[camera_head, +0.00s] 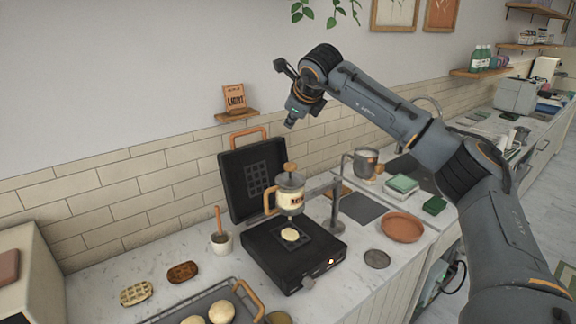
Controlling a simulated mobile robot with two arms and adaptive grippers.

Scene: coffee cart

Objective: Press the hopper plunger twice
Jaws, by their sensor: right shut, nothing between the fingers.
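The hopper (290,198) is a cream canister with a dark label and an orange handle on its left. It hangs on a grey stand (335,205) over the open black waffle iron (270,258). Its plunger (290,168) is a small brown knob on top. A pale round of batter (290,234) lies on the lower plate, below the hopper. My right gripper (290,123) is shut and empty, pointing down. In the picture it is above the plunger and clear of it. My left gripper is out of view.
The iron's raised lid (252,172) stands behind and left of the hopper. A cup with a brown-handled tool (221,242), two waffles (136,292) (183,271) and a tray (200,304) are left. A terracotta dish (402,227) is right. A small shelf (237,116) is on the wall.

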